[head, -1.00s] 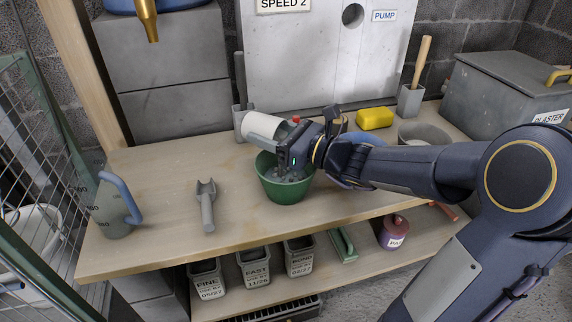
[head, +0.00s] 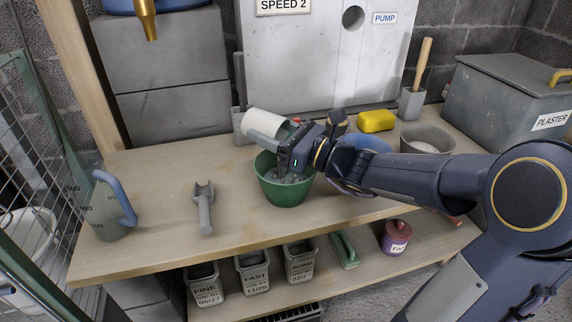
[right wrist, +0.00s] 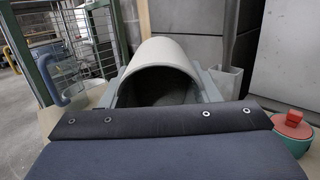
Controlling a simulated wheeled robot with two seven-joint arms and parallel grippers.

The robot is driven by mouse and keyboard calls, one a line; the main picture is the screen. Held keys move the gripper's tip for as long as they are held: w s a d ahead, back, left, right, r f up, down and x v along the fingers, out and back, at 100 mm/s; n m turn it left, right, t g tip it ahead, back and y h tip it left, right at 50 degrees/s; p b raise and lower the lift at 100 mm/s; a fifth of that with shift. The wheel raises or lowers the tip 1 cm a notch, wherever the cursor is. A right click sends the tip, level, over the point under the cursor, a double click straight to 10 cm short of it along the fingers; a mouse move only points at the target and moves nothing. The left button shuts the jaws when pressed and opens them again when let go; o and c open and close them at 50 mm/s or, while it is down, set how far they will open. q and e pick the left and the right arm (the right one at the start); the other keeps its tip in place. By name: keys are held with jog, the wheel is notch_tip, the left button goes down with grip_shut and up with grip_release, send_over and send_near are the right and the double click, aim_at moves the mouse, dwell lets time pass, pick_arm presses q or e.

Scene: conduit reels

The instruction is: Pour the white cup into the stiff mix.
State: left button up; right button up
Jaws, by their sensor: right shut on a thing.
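The white cup (head: 261,123) is tilted over on its side above the back left of the green bowl. My right gripper (head: 277,139) is shut on it. The cup also shows in the right wrist view (right wrist: 166,52), its dark open mouth facing my wrist. The green bowl (head: 285,194) stands on the bench and holds a lumpy grey mix (head: 288,178). My gripper is over the bowl and hides part of it. I cannot see any liquid leaving the cup. My left gripper is not in view.
A grey scoop (head: 204,207) and a jug with a blue handle (head: 108,210) stand left on the bench. A yellow sponge (head: 376,121) and a grey bowl (head: 427,138) are to the right. Labelled tubs (head: 253,273) sit on the lower shelf. The bench between scoop and bowl is clear.

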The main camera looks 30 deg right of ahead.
aim_at(277, 118)
jog(key=shift+s+d+r+t+y+b, duration=0.1)
jog(key=shift+r+t+y+b, duration=0.25)
jog(key=shift+b, duration=0.3)
jog(key=shift+s+d+r+t+y+b, duration=0.15)
jog(key=shift+r+t+b, duration=0.25)
jog(key=shift+b, duration=0.25)
jog(key=shift+s+r+t, duration=0.1)
jog(key=shift+r+t, duration=0.15)
jog(key=shift+r, duration=0.2)
dwell(0.3)
jog(key=shift+s+d+r+t+y, duration=0.1)
jog(key=shift+s+r+t+y, duration=0.1)
jog(key=shift+r+t+y, duration=0.3)
jog(key=shift+s+d+r+t+y, duration=0.15)
jog(key=shift+r+t+y, duration=0.15)
jog(key=shift+r+t, duration=0.3)
dwell(0.9)
